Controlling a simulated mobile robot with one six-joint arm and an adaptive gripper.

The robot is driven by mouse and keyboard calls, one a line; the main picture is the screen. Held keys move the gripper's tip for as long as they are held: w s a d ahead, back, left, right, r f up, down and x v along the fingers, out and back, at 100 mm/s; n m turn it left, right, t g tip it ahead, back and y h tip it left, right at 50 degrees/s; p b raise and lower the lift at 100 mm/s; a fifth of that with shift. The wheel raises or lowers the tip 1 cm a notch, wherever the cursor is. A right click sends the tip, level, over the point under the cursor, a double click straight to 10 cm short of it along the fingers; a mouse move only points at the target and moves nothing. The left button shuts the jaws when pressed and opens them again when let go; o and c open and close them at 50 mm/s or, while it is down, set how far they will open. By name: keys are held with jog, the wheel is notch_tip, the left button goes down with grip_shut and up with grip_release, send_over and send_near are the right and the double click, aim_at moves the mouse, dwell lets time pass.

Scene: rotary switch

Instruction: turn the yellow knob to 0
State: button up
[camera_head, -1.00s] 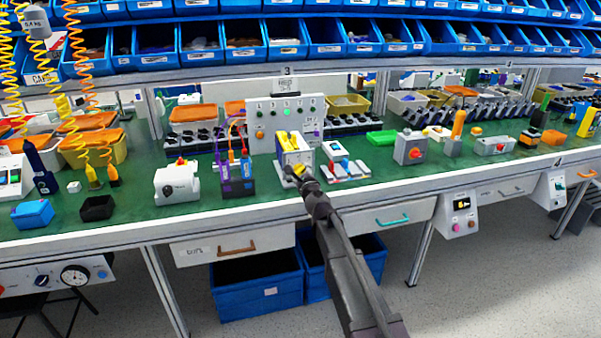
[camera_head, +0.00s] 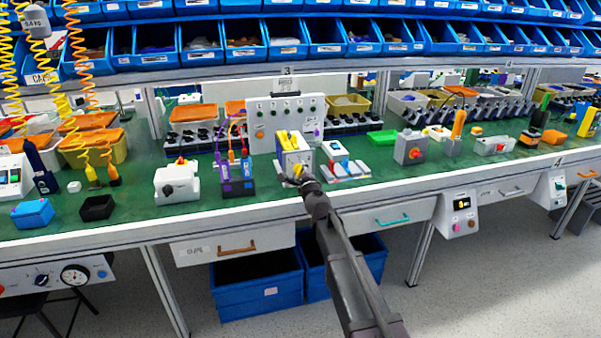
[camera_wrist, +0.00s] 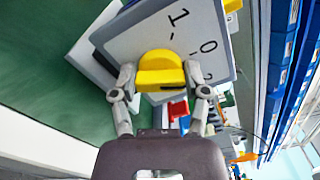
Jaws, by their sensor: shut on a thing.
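The yellow knob (camera_wrist: 160,64) sits on the pale face of a switch box (camera_wrist: 135,35) in the wrist view. A raised yellow bar crosses the knob. The face carries a 1, a 0 and another, partly cut-off mark, with short ticks beside the numbers. My gripper (camera_wrist: 160,84) is shut on the knob, one finger on each side of the bar. No clear pointer shows on the knob. In the head view the switch box (camera_head: 293,157) stands near the bench's front edge; my gripper (camera_head: 299,181) reaches its front and mostly hides the knob.
A control panel (camera_head: 284,122) is close behind. The green bench (camera_head: 400,178) has some free room to the front right.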

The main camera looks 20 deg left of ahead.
jog(key=n, duration=0.5)
jog(key=shift+f, duration=0.1)
dwell(0.3)
jog(key=o, duration=1.2)
jog(key=shift+c, duration=0.2)
jog(key=v, duration=1.2)
jog(key=shift+s, duration=0.1)
